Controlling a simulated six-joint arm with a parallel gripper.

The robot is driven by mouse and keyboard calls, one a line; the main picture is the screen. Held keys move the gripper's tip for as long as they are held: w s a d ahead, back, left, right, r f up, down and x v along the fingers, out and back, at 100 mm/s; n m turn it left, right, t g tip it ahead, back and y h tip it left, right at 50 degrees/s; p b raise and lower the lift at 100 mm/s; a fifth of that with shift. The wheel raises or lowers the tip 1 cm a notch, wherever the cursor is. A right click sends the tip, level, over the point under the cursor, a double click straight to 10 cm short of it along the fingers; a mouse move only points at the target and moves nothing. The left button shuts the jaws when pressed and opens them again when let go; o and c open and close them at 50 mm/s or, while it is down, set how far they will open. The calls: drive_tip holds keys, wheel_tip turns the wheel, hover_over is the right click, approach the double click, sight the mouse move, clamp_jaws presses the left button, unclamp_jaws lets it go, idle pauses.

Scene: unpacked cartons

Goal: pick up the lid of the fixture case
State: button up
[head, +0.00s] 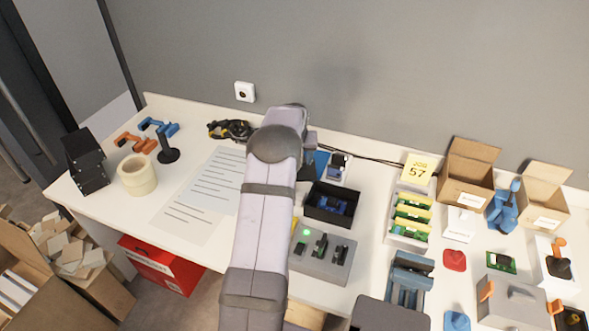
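A grey case (512,302) with orange latches on its sides stands at the lower right of the head view. It looks like the fixture case, with a closed grey top as its lid (515,291); I cannot be sure. My arm reaches up the middle of the picture, far to the left of this case. My gripper (307,170) is mostly hidden behind the arm's end, near a blue item and the open black box. Its fingers cannot be made out.
An open black box (320,217) with blue parts and a grey switch panel (316,262) stand right of my arm. Green-and-yellow boards, open cartons (467,183), a blue device (503,210) and a red piece (454,260) crowd the right. Paper sheets (212,185) lie left.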

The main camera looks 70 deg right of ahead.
drive_tip(key=shift+p+x, duration=0.4)
drive_tip(key=shift+x, duration=1.2)
drive_tip(key=shift+d, duration=0.1)
drive_tip(key=shift+c, duration=0.6)
drive_tip(key=c, duration=1.1)
drive_tip(key=shift+r, duration=0.15)
wheel_tip(320, 180, up, 10)
drive_tip(key=b, duration=0.2)
